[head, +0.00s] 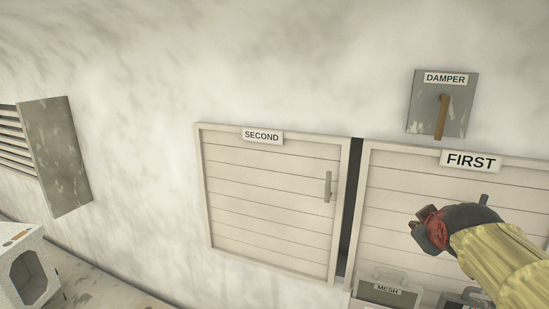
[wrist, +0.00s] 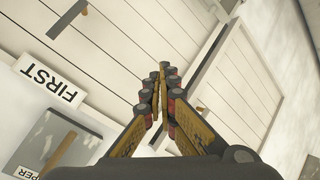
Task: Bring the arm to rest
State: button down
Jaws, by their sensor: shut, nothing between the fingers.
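My gripper (head: 420,233) is at the right of the head view, at the end of my yellow-sleeved arm. It is in front of the door labelled FIRST (head: 391,185). In the wrist view the fingers of my gripper (wrist: 161,72) come together at their tips with nothing held between them. The FIRST door (wrist: 120,50) lies behind the fingers there. I cannot tell how far the gripper is from the door. My arm hides part of the door in the head view.
A door labelled SECOND (head: 262,205) is left of the FIRST door, with a dark gap between them. The DAMPER plate (head: 457,113) with its lever is above FIRST. A louvred shutter (head: 55,155) and white box (head: 27,262) are left.

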jog(key=s+a+f+m+g+y+b, duration=0.2)
jog(key=s+a+f+b, duration=0.4)
jog(key=s+f, duration=0.6)
jog(key=s+a+f+m+g+y+b, duration=0.1)
jog(key=s+a+f+m+g+b, duration=0.2)
jog(key=s+a+f+b, duration=0.3)
jog(key=s+a+f, duration=0.3)
jog(key=s+f, duration=0.4)
jog(key=f, duration=0.3)
jog(key=shift+s+a+y, duration=0.2)
jog(key=shift+y, duration=0.2)
dwell(0.9)
